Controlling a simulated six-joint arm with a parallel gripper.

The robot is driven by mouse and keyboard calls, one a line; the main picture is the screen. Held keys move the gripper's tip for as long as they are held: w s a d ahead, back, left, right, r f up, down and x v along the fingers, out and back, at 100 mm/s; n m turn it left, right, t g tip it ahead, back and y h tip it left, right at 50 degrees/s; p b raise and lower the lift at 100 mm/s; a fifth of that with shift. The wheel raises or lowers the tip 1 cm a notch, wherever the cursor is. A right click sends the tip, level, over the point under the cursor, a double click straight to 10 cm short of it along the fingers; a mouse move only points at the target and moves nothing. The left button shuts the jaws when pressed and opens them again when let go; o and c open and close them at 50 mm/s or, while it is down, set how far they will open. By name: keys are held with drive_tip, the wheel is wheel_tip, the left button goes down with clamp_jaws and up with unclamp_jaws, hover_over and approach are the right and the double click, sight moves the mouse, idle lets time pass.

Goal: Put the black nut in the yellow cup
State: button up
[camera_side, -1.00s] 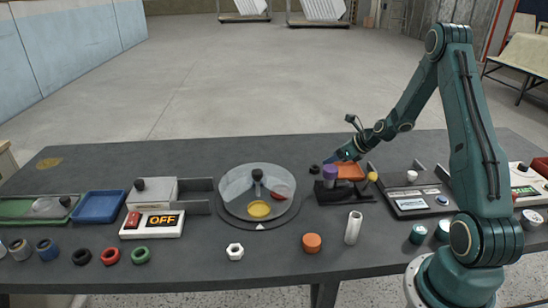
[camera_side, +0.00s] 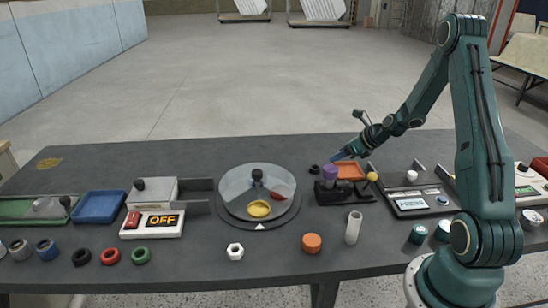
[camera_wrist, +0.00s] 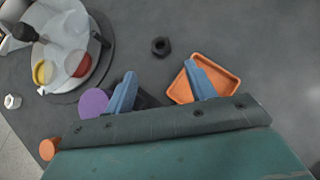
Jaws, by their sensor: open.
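The black nut (camera_side: 314,169) lies flat on the dark table, left of the orange tray. It also shows in the wrist view (camera_wrist: 161,46), beyond my fingertips and between their lines. My gripper (camera_wrist: 160,72) is open, with two blue fingers spread and nothing between them. In the side view my gripper (camera_side: 337,156) hangs just right of the nut, near the orange tray; its height above the table is hard to tell. The yellow cup (camera_side: 259,209) sits at the front of the round turntable, to the left, and in the wrist view (camera_wrist: 43,72) at far left.
The orange tray (camera_side: 351,171) and a purple knob (camera_side: 330,172) on a black stand are close to my gripper. A red cup (camera_wrist: 78,64) shares the turntable (camera_side: 232,217), with its central dark knob. A white nut (camera_side: 235,251) and orange cylinder (camera_side: 312,243) stand in front.

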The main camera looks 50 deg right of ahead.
drive_tip(key=s+a+r+n+g, duration=0.1)
drive_tip(key=s+a+r+n, duration=0.1)
drive_tip(key=a+r+n, duration=0.7)
drive_tip(key=s+a+r+n+g, duration=0.2)
drive_tip(key=a+r+n, duration=0.6)
drive_tip(key=a+n, duration=0.25)
drive_tip(key=s+a+r+n, duration=0.2)
drive_tip(key=s+a+n, duration=0.3)
drive_tip(key=s+n, duration=0.3)
drive_tip(key=s+a+r+n, duration=0.3)
drive_tip(key=s+a+n, duration=0.3)
drive_tip(key=s+n, duration=0.2)
drive_tip(key=s, duration=0.2)
drive_tip(key=shift+s+r, duration=0.25)
drive_tip(key=shift+s, duration=0.15)
drive_tip(key=shift+o, duration=0.8)
drive_tip(key=shift+n, duration=0.25)
